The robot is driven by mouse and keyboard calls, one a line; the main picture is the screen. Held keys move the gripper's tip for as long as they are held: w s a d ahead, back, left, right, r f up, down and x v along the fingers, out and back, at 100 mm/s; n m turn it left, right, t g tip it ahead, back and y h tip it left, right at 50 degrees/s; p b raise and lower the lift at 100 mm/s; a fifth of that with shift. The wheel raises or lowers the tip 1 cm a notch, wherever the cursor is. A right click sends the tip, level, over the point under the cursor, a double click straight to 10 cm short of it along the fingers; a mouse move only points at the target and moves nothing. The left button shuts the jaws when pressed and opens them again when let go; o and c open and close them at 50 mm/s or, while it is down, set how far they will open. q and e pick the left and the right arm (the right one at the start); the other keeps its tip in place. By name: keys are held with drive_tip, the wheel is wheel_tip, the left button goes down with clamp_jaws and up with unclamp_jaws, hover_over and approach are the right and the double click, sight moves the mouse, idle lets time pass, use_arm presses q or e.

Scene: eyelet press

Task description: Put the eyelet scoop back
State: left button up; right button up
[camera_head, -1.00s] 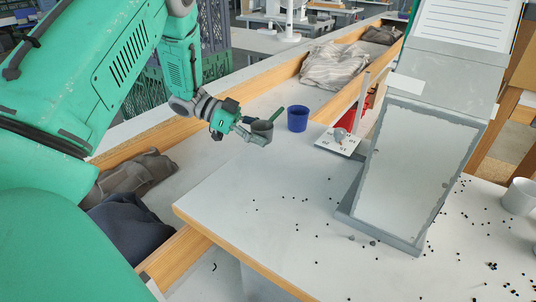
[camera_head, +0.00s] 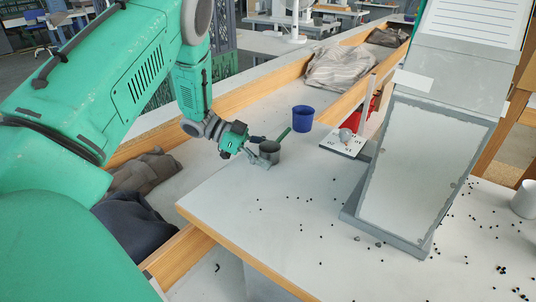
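My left gripper (camera_head: 256,156) reaches in from the left, low over the near-left part of the white table. Whether the cup touches the table is unclear. A blue cup (camera_head: 302,118) stands just behind, apart from it. My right gripper is not in view.
The grey press panel (camera_head: 414,160) stands at right, beside a small white plate (camera_head: 342,143) with a grey knob. Small black eyelets lie scattered over the table (camera_head: 250,225). A white mug (camera_head: 524,200) stands at far right. Cloths lie in the wooden-edged trough (camera_head: 170,235) to the left.

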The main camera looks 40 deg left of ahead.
use_arm(q)
drive_tip(key=shift+d+r, duration=0.25)
drive_tip(key=v, duration=1.1)
drive_tip(key=shift+s+a+p, duration=0.2)
drive_tip(key=shift+s+p, duration=0.1)
drive_tip(key=shift+p, duration=0.1)
drive_tip(key=shift+a, duration=0.1)
